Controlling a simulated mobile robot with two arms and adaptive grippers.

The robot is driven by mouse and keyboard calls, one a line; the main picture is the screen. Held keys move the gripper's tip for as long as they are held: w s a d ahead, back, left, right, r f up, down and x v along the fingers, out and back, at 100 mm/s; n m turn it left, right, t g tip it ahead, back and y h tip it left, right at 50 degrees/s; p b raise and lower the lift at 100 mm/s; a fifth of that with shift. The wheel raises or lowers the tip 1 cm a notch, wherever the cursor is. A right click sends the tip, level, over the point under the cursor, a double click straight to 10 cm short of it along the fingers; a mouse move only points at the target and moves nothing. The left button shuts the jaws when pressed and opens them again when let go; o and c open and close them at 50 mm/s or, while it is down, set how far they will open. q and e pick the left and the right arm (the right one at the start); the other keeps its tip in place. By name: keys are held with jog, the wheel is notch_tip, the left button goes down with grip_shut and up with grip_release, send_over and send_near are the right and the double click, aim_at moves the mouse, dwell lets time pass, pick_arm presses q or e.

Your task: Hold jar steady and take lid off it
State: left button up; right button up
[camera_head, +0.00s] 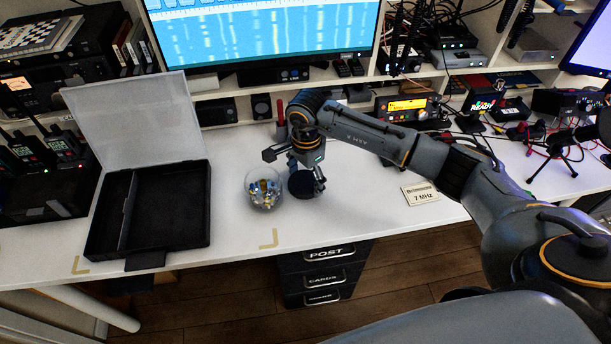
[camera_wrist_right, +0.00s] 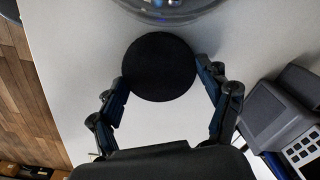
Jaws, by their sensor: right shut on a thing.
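The clear round glass jar (camera_head: 264,190) stands on the white desk, with small blue and yellow things inside and its top apparently uncovered. The round black lid (camera_head: 302,186) is just right of the jar, apart from its mouth. My right gripper (camera_head: 306,180) is shut on the lid. In the right wrist view the lid (camera_wrist_right: 160,66) sits between the two fingertips (camera_wrist_right: 162,76), and the glass of the jar (camera_wrist_right: 168,10) shows at the top edge. I cannot tell whether the lid touches the desk. My left gripper is not in view.
An open black case (camera_head: 180,215) with a raised lid is left of the jar. A "7 MHz" card (camera_head: 420,194) lies to the right. Radios and a monitor (camera_head: 262,30) fill the back. Bare desk (camera_head: 345,200) lies right of the black lid.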

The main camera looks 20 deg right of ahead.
jog(key=shift+f, duration=0.1)
jog(key=shift+f, duration=0.15)
jog(key=o, duration=1.3)
jog(key=shift+r, duration=0.2)
